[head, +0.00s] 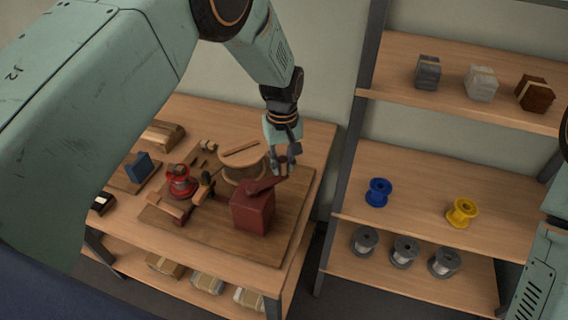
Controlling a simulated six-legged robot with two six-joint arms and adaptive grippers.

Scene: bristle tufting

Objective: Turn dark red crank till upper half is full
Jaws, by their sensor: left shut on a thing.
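A dark red box (253,208) stands on a wooden board on the table. A dark red crank (264,185) lies across its top and reaches up to the right. My left gripper (286,166) points down at the crank's outer end and is shut on the crank's handle, which the fingers mostly hide. Behind the box is a round wooden piece (242,158) with a bar across its top. I cannot tell how full its upper half is. My right gripper is not in view.
A red spool (180,181) and small wooden parts stand left of the box. A blue block (138,167) is farther left. The shelf at right holds a blue spool (378,192), a yellow spool (462,213), grey spools and several bundles.

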